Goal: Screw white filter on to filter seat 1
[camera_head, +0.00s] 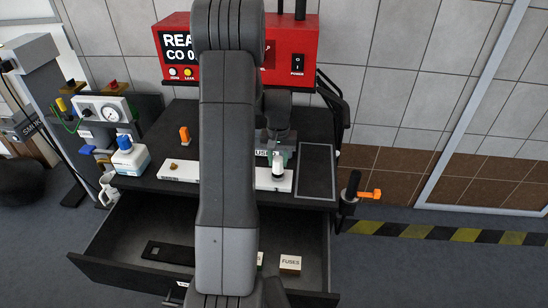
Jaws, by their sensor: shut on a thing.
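My gripper (279,157) is at the right part of the tabletop, pointing down, and is shut on the white filter (278,170). The filter is a small upright white cylinder with a dark part near its top. It stands over the right end of a white seat plate (193,173) on the table. I cannot tell whether it touches the plate or is threaded on. A small brass-coloured fitting (174,166) shows on the plate's left part. My arm hides the plate's middle, and no seat number is readable.
A red machine (295,40) stands behind the gripper. A dark tray (316,170) lies just right of the plate. An orange item (184,134), a blue-capped white bottle (130,155) and a gauge (110,113) are at left. An open drawer (110,240) holds a fuse box (290,263).

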